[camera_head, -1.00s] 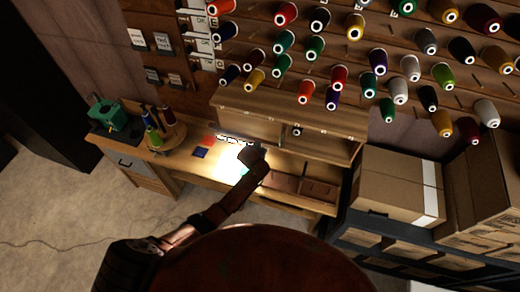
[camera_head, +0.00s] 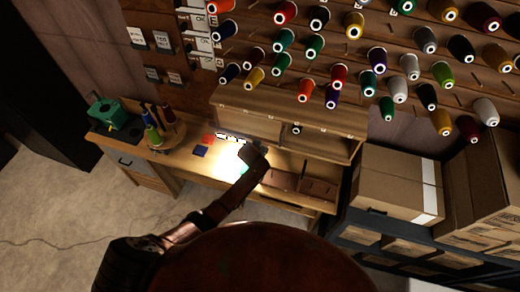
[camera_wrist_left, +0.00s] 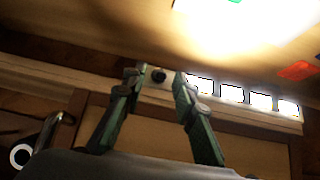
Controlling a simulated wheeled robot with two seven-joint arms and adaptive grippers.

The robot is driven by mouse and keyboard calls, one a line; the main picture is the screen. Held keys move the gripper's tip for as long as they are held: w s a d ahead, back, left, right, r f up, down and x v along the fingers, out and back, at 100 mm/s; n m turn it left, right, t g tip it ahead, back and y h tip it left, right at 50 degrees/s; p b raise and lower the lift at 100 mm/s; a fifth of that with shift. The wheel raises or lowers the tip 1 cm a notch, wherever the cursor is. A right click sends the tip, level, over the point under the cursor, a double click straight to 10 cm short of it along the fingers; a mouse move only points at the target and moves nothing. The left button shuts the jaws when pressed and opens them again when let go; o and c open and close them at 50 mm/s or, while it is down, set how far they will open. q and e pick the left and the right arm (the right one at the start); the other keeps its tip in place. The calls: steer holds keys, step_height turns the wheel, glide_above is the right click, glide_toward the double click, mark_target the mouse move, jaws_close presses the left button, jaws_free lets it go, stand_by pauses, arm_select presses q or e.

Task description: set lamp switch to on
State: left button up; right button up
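A small dark round knob (camera_wrist_left: 158,75), apparently the lamp switch, sits on the pale strip (camera_wrist_left: 60,74) along the shelf edge in the left wrist view. Several bright white lit squares (camera_wrist_left: 232,93) run along the strip to its right. My left gripper (camera_wrist_left: 156,84) has its two green fingers apart, one on each side of the knob. I cannot tell whether they touch it. In the head view my left gripper (camera_head: 252,158) is at the lit strip (camera_head: 230,137), and the knob is hidden there. My right gripper is not in view.
The wooden bench (camera_head: 185,165) is brightly lit under the shelf (camera_head: 320,120). Red and blue patches (camera_head: 200,151) lie on it. A green machine (camera_head: 108,114) and a spool stand (camera_head: 160,132) are at left. Spools cover the wall above; cardboard boxes (camera_head: 395,185) stand right.

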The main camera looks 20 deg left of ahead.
arm_select(q)
steer(key=shift+r, duration=0.1)
steer(key=v, duration=1.2)
